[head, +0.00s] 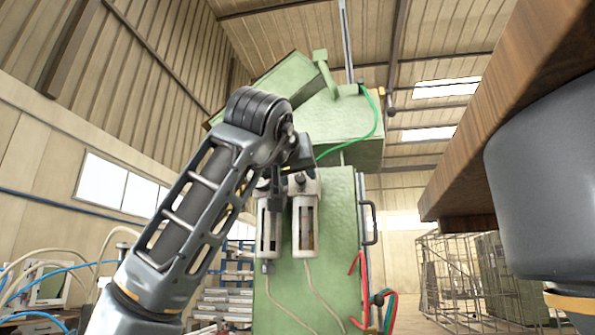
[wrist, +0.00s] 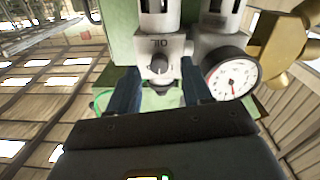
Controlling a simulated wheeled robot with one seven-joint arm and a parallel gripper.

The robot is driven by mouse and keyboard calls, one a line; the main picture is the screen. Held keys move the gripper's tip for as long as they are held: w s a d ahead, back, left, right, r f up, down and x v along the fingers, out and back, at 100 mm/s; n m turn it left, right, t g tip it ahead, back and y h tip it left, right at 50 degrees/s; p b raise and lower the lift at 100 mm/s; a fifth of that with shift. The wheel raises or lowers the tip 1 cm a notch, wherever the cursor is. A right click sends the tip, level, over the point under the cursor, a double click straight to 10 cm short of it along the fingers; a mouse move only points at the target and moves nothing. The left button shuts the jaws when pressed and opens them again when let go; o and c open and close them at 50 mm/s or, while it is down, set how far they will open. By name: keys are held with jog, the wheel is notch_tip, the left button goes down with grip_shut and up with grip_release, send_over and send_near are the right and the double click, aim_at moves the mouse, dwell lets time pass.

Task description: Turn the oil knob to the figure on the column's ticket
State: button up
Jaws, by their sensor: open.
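The oil knob (wrist: 159,65) is a small grey knob on a white housing (wrist: 157,46) marked "OIL", which reads upside down in the wrist view. My gripper (wrist: 160,80) is open, with one dark finger at each side of the knob and visible gaps between. I cannot tell whether the fingertips reach its depth. In the head view my gripper (head: 279,181) is by the tops of two white sight-glass units (head: 305,224) on the green column (head: 335,235); it partly covers the left unit. No ticket or figure is readable, and the knob's setting is too small to read.
A round white gauge (wrist: 231,79) with a red needle sits close beside the knob, near a brass fitting (wrist: 283,45). A black handle (head: 370,222) and red hoses (head: 362,290) are on the column's right. A wooden top (head: 500,110) overhangs at right.

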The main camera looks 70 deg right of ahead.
jog(key=shift+d, duration=0.6)
grip_shut()
